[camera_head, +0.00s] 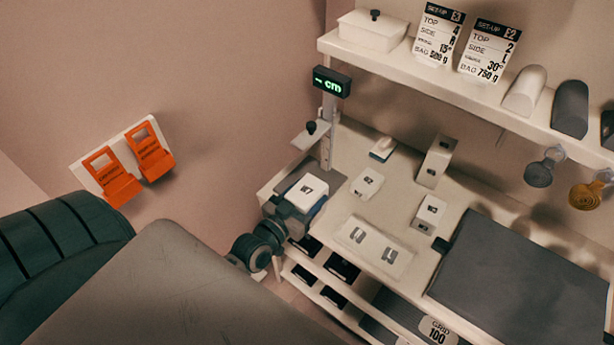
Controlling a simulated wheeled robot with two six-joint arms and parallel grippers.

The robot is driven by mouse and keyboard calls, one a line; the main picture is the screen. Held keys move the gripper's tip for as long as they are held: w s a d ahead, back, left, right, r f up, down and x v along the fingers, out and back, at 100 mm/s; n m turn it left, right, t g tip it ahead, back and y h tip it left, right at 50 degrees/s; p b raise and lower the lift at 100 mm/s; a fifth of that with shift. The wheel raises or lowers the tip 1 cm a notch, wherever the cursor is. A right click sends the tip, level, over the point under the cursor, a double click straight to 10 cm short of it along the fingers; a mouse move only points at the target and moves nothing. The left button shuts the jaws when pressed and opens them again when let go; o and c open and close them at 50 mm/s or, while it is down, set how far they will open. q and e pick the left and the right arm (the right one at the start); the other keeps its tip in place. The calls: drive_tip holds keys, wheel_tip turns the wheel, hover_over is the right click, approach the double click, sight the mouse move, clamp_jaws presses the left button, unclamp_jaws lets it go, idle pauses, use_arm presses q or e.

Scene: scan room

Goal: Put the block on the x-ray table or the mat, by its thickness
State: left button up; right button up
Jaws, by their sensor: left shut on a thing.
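A white block (307,190) with a dark mark on top is in my left gripper (291,209), which is shut on it. The block is at the dark plate (333,182) of a thickness gauge; I cannot tell whether it touches the plate. The gauge's display (332,82) shows a dash and "cm". Its sliding arm (309,139) is above and behind the block. A dark grey mat (520,285) lies on the right of the counter. I cannot identify the x-ray table for sure. My right gripper is not in view.
Several white blocks (367,183) stand on the counter, with a pale plate (374,245) bearing two dark marks near its front edge. A shelf (420,75) above holds a lidded box and two set-up cards. Orange holders (112,178) hang on the left wall.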

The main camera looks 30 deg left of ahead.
use_arm(q)
drive_tip(key=shift+s+d+r, duration=0.2)
drive_tip(key=shift+s+d, duration=0.35)
drive_tip(key=shift+s, duration=0.2)
drive_tip(key=d+r+y+b, duration=0.1)
drive_tip(key=d+r+b, duration=0.2)
drive_tip(key=d+r, duration=0.3)
drive_tip(key=shift+d+n, duration=0.3)
drive_tip(key=shift+n, duration=0.1)
